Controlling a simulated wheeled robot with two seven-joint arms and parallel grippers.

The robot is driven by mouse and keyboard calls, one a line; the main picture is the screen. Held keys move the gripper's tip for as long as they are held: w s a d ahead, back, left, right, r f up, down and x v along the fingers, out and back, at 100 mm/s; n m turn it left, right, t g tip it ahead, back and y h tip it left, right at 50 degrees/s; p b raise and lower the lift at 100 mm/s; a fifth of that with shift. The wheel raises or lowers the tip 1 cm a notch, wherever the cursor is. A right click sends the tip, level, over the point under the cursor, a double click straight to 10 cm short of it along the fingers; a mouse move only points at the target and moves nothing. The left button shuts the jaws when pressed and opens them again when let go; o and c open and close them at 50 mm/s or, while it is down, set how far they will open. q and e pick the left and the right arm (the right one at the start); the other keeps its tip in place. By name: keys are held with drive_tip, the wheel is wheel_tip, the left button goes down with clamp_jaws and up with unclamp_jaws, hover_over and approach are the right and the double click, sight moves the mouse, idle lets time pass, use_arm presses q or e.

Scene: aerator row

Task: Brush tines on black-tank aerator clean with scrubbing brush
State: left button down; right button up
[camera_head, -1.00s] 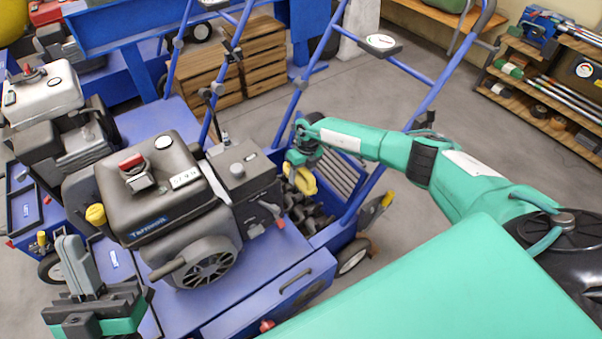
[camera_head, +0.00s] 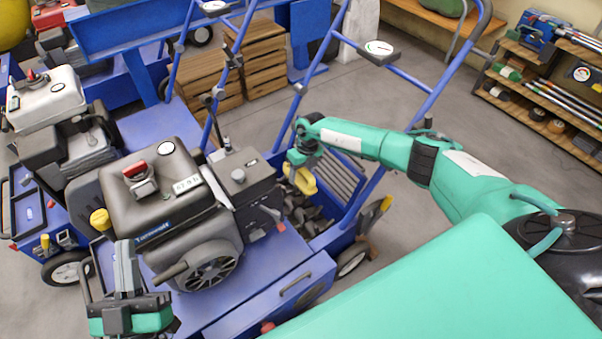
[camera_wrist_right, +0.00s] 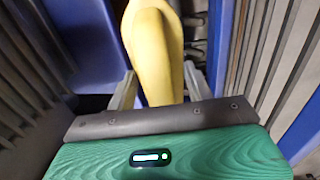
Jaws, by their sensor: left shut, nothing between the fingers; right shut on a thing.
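The black-tank aerator (camera_head: 145,190) fills the centre left of the head view. Its dark tines (camera_head: 305,212) show in the open bay at its rear, below the handle bars. My right gripper (camera_head: 303,166) is shut on the yellow scrubbing brush (camera_head: 305,183) and holds it at this bay, over the tines. The yellow handle (camera_wrist_right: 152,55) lies between the fingers in the right wrist view. The bristles are hidden, so I cannot tell whether they touch the tines. My left gripper (camera_head: 125,262) is shut and empty at the near left side of the aerator.
A white-tank aerator (camera_head: 48,98) stands close on the left. The blue handle bars (camera_head: 378,140) rise beside my right arm. Wooden crates (camera_head: 263,65) stand behind, and a shelf (camera_head: 545,95) with tools is at the right. Grey floor between is clear.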

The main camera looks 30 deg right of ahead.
use_arm(q)
drive_tip(key=shift+d+f+g+p, duration=0.25)
drive_tip(key=shift+f+g, duration=0.3)
drive_tip(key=shift+f, duration=0.4)
drive_tip(key=shift+d+f+g+p, duration=0.1)
drive_tip(key=shift+d+f+g, duration=0.35)
drive_tip(key=shift+f, duration=0.45)
use_arm(e)
drive_tip(key=shift+r, duration=0.55)
use_arm(q)
drive_tip(key=shift+a, duration=0.1)
